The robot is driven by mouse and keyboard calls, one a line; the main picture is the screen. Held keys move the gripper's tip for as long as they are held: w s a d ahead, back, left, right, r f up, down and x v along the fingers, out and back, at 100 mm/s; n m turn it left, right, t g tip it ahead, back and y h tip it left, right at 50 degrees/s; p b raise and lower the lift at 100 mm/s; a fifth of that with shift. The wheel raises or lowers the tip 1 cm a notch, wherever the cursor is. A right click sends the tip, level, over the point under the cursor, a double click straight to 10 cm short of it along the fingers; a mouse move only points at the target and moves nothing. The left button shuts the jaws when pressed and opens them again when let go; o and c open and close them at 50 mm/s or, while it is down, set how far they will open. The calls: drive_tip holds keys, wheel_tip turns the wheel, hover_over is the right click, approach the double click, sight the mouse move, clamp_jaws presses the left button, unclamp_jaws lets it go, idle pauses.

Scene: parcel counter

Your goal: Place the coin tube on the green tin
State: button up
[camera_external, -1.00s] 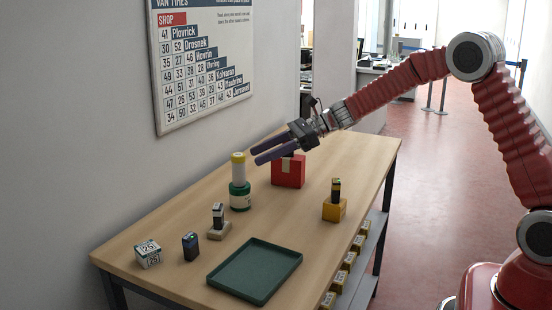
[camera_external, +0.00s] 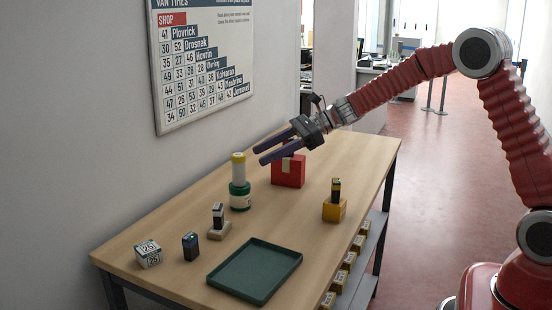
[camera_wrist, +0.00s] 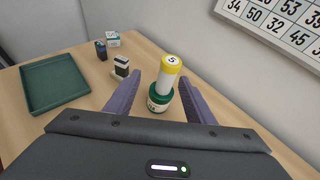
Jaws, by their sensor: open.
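The coin tube (camera_external: 238,169), white with a yellow cap, stands upright on top of the green tin (camera_external: 240,196), which has a pale label. In the wrist view the coin tube (camera_wrist: 169,77) shows a "5" on its cap, and the green tin (camera_wrist: 160,101) is under it. My gripper (camera_external: 256,154) is open and empty, with purple fingers. It is right of the coin tube in the outside view, apart from it. In the wrist view the fingers (camera_wrist: 170,88) appear on either side of the tube and tin, which lie beyond them.
A red box (camera_external: 288,172) stands behind the tin, below my gripper. A yellow block (camera_external: 334,210) carries a dark battery-like item (camera_external: 336,190). A stamp on a beige base (camera_external: 218,222), a dark battery (camera_external: 190,246), a white cube (camera_external: 148,254) and a green tray (camera_external: 255,271) are nearer the front.

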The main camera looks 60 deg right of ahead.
drive_tip(key=s+a+r+n+g+h, duration=0.1)
drive_tip(key=s+a+r+n+g, duration=0.1)
drive_tip(key=s+a+n, duration=0.4)
drive_tip(key=s+a+r+n+g+h, duration=0.1)
drive_tip(key=s+r+n, duration=0.15)
drive_tip(key=s, duration=0.65)
drive_tip(key=s+a+r+n+g, duration=0.1)
drive_tip(key=s+a+n+g, duration=0.1)
drive_tip(key=s+a+n, duration=0.35)
drive_tip(key=s+d+f+n+h, duration=0.1)
drive_tip(key=s+d+n+h, duration=0.2)
drive_tip(key=s+n, duration=0.3)
drive_tip(key=s+d+f+n+h, duration=0.1)
drive_tip(key=s+d+n+h, duration=0.2)
drive_tip(key=s+n, duration=0.4)
drive_tip(key=shift+s, duration=4.6)
